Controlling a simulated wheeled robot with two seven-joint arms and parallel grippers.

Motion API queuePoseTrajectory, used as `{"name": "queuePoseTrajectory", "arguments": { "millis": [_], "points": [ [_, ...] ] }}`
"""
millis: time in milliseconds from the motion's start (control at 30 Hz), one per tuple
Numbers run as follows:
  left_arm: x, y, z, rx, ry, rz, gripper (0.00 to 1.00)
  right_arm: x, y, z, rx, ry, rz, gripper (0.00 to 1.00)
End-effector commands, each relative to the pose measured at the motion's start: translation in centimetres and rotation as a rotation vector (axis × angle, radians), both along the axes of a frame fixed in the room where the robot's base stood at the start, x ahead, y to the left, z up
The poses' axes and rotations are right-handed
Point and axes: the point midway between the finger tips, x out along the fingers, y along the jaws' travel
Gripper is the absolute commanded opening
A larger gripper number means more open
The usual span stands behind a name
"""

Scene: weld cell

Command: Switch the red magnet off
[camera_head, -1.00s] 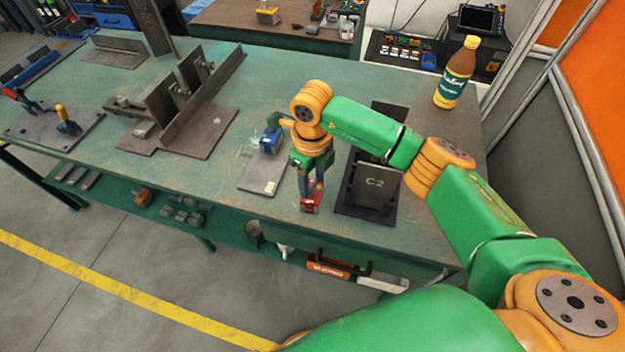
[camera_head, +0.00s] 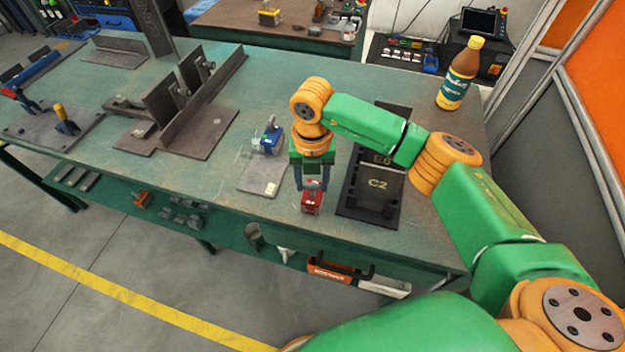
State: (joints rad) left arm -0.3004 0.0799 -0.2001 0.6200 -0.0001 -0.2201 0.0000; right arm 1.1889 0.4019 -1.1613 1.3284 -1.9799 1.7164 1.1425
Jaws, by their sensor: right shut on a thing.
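The red magnet (camera_head: 312,204) stands on the green table near its front edge, left of the black tray. A grey top part, apparently its knob, shows above the red body. My right gripper (camera_head: 313,184) points down from above, with one finger on each side of this top part, shut on it. The fingers partly hide the knob, so its exact setting cannot be read. My left gripper is not in view.
A blue device (camera_head: 270,141) sits on a grey plate (camera_head: 257,181) left of my right gripper. A black tray (camera_head: 368,208) marked C2 lies close on the right. Steel fixtures (camera_head: 185,120) stand further left. A bottle (camera_head: 458,76) stands at the back right.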

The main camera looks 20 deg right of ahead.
Motion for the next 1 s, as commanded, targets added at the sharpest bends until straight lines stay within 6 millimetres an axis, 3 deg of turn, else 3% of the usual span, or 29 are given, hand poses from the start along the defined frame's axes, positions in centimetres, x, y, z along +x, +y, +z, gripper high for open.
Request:
{"name": "queuePoseTrajectory", "arguments": {
  "millis": [400, 967, 1000],
  "points": [
    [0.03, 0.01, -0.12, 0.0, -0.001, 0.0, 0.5, 0.03, 0.07, 0.09, 0.001, -0.001, -0.176, 0.0],
    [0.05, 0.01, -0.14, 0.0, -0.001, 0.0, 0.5, 0.02, 0.09, 0.09, 0.002, 0.0, -0.202, 0.0],
    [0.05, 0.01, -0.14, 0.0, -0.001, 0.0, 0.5, 0.02, 0.09, 0.09, 0.002, 0.0, -0.202, 0.57]
  ]
}}
